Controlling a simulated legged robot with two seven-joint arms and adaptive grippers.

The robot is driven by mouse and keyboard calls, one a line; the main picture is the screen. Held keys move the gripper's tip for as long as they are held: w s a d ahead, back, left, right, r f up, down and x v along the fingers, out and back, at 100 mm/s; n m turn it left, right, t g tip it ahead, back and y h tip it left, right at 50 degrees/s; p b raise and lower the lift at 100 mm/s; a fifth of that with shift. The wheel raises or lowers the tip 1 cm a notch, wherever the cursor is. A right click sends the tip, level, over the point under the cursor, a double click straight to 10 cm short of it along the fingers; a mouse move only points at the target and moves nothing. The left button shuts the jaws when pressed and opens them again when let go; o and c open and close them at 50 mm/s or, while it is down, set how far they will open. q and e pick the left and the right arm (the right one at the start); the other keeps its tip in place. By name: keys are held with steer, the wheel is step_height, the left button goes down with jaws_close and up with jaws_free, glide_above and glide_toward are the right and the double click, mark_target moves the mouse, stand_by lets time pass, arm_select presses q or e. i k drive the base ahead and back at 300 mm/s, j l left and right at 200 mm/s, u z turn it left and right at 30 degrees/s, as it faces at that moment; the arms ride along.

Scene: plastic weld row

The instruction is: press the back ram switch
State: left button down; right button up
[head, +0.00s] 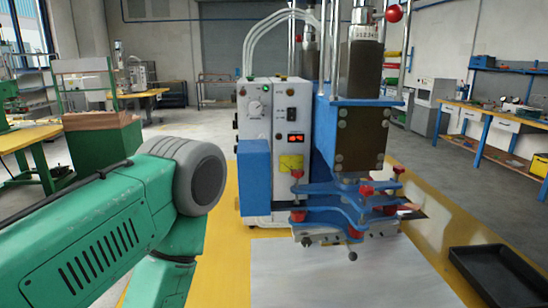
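The welding machine's white control box (276,150) stands on the yellow table (228,275), left of the press. Its front has a round dial (255,109), a small black switch (291,114) and a red-lit unit (295,139) above a yellow label (291,162). I cannot tell which of these, if any, is the back ram switch. Small dark parts show on the box's left edge. My green left arm fills the lower left, with its bend left of the box. Neither gripper is in view.
The press has a blue column (322,130), blue clamp plates (340,205) with red knobs, and a red ball handle (394,13). A blue block (254,178) covers the box's lower left. A pale sheet (325,275) lies in front. A black tray (497,272) is at right.

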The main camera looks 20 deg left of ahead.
mark_target(292, 112)
steer(key=k+j+z, duration=0.25)
steer(key=j, duration=0.15)
steer(key=k+j+z, duration=0.1)
steer(key=j+z, duration=0.15)
steer(key=j, duration=0.15)
steer(key=k+j+z, duration=0.25)
steer(key=i+j, duration=0.05)
